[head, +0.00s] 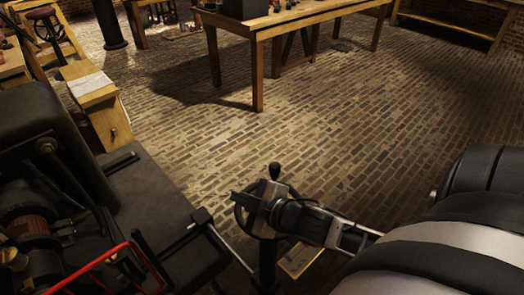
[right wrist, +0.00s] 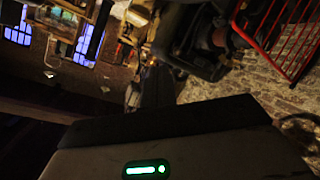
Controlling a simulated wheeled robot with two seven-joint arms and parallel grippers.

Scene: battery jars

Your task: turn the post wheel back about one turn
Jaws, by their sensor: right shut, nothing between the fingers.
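The post wheel (head: 238,222) is a dark handwheel at the lower middle of the head view, on a dark post (head: 265,265). A black knob (head: 274,170) stands up at its far side. My right gripper (head: 253,201) comes in from the right and lies over the wheel, hiding much of its rim and hub. Its fingers are shut with nothing between them. I cannot tell whether they touch the wheel. In the right wrist view, the dark gripper body with a green light fills the bottom, and I cannot make out the wheel. My left gripper is not in view.
A dark machine (head: 60,150) with a red guard rail (head: 95,268) fills the left; the red guard also shows in the right wrist view (right wrist: 282,38). A thin rod (head: 232,248) runs from the machine towards the post. A wooden table (head: 300,20) stands beyond open brick floor (head: 330,120).

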